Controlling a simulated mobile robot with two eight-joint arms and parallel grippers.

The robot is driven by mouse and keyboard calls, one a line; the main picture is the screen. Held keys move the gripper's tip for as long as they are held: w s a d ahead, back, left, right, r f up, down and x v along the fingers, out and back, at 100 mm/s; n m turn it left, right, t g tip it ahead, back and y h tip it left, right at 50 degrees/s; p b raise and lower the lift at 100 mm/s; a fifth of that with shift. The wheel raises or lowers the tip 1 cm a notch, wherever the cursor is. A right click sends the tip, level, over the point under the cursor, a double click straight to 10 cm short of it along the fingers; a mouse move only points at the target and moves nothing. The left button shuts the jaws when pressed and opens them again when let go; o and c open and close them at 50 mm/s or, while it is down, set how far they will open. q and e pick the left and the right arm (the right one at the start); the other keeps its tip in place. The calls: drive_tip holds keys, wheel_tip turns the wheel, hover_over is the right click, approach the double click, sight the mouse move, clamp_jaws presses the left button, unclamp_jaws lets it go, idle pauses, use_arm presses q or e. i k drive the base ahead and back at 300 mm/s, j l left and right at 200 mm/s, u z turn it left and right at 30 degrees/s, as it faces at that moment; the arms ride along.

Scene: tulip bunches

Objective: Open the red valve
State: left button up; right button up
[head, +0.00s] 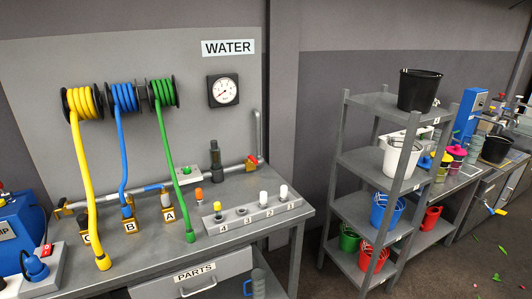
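A small red valve handle (251,161) sits on the grey pipe (225,168) that runs along the back of the workbench, near where the pipe bends up the wall. A brass-coloured fitting shows beside it. The handle is too small to tell whether the valve is open or shut. Neither of my grippers is in view.
Yellow (84,180), blue (121,150) and green hoses (172,170) hang from wall reels onto the bench. A rack (254,217) with numbered plugs stands at the bench front. A shelf (358,162) with buckets stands right. Floor shows between bench and shelf.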

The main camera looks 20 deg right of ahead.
sight(250, 157)
drive_tip(key=i+l+z, duration=0.15)
drive_tip(key=i+l, duration=0.4)
drive_tip(key=i+l+z, duration=0.2)
drive_tip(key=i+l, duration=0.3)
drive_tip(key=i, duration=0.1)
